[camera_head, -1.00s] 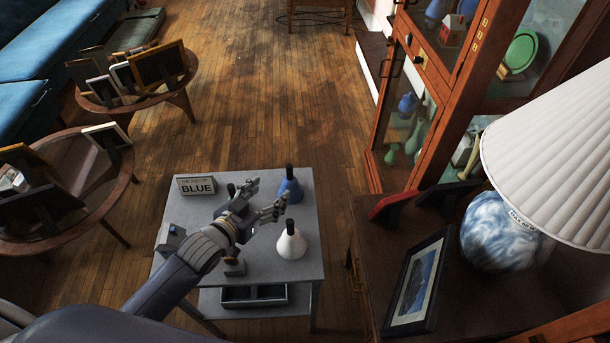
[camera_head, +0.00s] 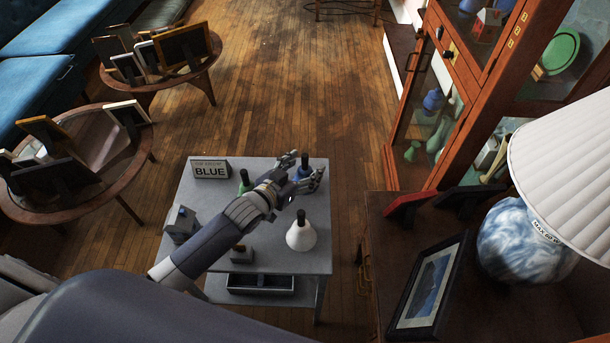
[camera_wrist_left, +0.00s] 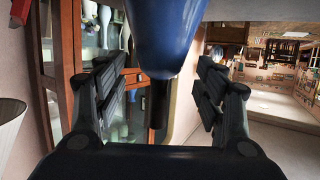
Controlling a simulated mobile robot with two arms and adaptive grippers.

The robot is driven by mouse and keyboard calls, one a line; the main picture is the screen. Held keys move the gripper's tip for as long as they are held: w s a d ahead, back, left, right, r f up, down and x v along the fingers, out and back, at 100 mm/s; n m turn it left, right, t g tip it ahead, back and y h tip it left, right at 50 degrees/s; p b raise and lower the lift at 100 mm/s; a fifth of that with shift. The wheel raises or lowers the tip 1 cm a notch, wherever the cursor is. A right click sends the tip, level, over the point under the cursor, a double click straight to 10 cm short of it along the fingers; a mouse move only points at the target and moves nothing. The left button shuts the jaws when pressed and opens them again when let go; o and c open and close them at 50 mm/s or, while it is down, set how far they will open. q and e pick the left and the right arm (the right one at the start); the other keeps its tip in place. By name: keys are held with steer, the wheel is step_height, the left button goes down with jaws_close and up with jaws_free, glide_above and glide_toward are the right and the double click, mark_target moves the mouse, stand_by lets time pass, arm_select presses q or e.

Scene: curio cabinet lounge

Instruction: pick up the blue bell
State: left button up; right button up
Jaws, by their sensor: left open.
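The blue bell (camera_head: 303,172) with its black handle stands at the far right of the grey side table (camera_head: 320,250), partly hidden by my gripper. My left gripper (camera_head: 301,169) is open at the bell. In the left wrist view the blue bell (camera_wrist_left: 166,35) appears upside down between the open fingers (camera_wrist_left: 158,88), its black handle pointing toward the palm. I see gaps beside the handle on both sides. A sign (camera_head: 210,168) reading "BLUE" stands at the table's back left. My right gripper is not in view.
A white bell (camera_head: 301,235) stands in front of the blue one. A green bell (camera_head: 244,182) is partly behind my arm. A small grey object (camera_head: 180,223) is at the table's left. A cabinet (camera_head: 468,75) and a dark chest with a lamp (camera_head: 570,170) stand on the right.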

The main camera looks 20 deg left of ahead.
arm_select(q)
steer(key=shift+w+d+f, duration=0.15)
steer(key=shift+w, duration=0.2)
steer(key=c, duration=1.2)
step_height(320, 180, up, 10)
steer(key=shift+r, duration=0.1)
